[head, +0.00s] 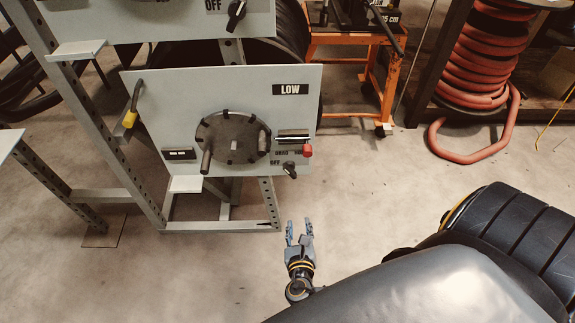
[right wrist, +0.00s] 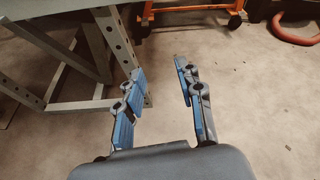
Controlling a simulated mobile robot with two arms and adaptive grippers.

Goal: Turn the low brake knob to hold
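The low brake knob (head: 289,169) is a small black knob at the lower right corner of the grey panel (head: 165,90) marked LOW. An OFF label is left of it, and small lettering, partly unreadable, is above it. Its exact setting is too small to tell. My right gripper (head: 299,228) is open and empty, below the knob in the head view and clear of the panel. In the right wrist view, the right gripper (right wrist: 159,69) shows its two blue-padded fingers apart with only floor between them. My left gripper is not in view.
A red-tipped lever (head: 307,150) sits just above the knob. A round crank disc (head: 233,137) is left of it. The metal frame (head: 215,228) stands below the panel. An orange stand (head: 366,75) and red hose coil (head: 485,60) are behind. Floor around the gripper is clear.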

